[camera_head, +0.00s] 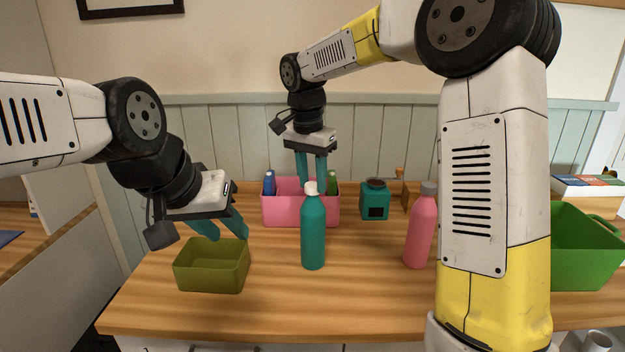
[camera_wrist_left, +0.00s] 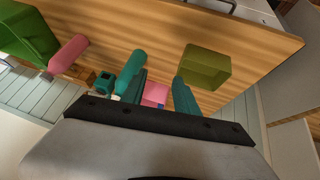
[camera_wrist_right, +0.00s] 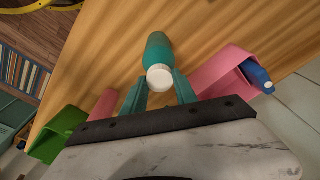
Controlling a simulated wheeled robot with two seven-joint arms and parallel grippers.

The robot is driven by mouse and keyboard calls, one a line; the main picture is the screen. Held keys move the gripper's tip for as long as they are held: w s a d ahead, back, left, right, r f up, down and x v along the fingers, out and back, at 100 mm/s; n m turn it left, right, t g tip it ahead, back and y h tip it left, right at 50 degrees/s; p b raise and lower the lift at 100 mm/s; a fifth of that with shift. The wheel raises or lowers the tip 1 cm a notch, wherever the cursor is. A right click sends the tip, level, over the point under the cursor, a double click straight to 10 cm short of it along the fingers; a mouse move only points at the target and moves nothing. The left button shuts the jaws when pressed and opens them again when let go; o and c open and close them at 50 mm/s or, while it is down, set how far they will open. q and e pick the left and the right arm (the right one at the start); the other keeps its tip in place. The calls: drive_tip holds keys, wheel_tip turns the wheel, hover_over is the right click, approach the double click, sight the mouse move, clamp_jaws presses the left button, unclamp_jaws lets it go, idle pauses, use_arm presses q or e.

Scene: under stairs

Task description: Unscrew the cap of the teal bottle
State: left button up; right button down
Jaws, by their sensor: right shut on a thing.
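The teal bottle (camera_head: 313,235) stands upright on the wooden table, with its white cap (camera_head: 310,187) on top. My right gripper (camera_head: 312,180) reaches down from above and behind, its teal fingers at the cap. In the right wrist view the cap (camera_wrist_right: 160,77) sits between the fingertips, and the bottle body (camera_wrist_right: 157,50) shows beyond it. The right gripper is shut on the cap. My left gripper (camera_head: 222,232) is open and empty, with its fingers wide apart above the olive bin. The bottle also shows in the left wrist view (camera_wrist_left: 130,72).
The olive bin (camera_head: 212,268) is left of the bottle. A pink bin (camera_head: 300,212) holding bottles stands behind it. A pink bottle (camera_head: 420,235) and a green basket (camera_head: 585,255) are at right. A teal canister (camera_head: 375,202) is farther back. Table in front of the bottle is clear.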

use_arm(q)
drive_tip(key=o, duration=0.7)
drive_tip(key=shift+w, duration=0.2)
drive_tip(key=shift+o, duration=0.6)
drive_tip(key=shift+w+d+n, duration=0.1)
drive_tip(key=shift+w+n, duration=0.2)
drive_tip(key=shift+w, duration=0.05)
drive_tip(key=n+g+h, duration=0.6)
drive_tip(key=n+g, duration=0.3)
drive_tip(key=n, duration=0.2)
approach(309, 250)
wheel_tip(309, 250, up, 3)
drive_tip(key=s+a, duration=0.2)
drive_tip(key=w+f+n+h, duration=0.1)
drive_tip(key=w+f, duration=0.1)
drive_tip(key=w+f+n+h, duration=0.1)
drive_tip(key=f, duration=0.2)
drive_tip(key=w+f+n+h, duration=0.1)
drive_tip(key=w+f, duration=0.1)
drive_tip(key=f, duration=0.1)
drive_tip(key=shift+w+g, duration=0.35)
drive_tip(key=shift+g, duration=0.05)
drive_tip(key=shift+d+f+n+h, duration=0.3)
drive_tip(key=shift+d, duration=0.05)
drive_tip(key=shift+x, duration=4.65)
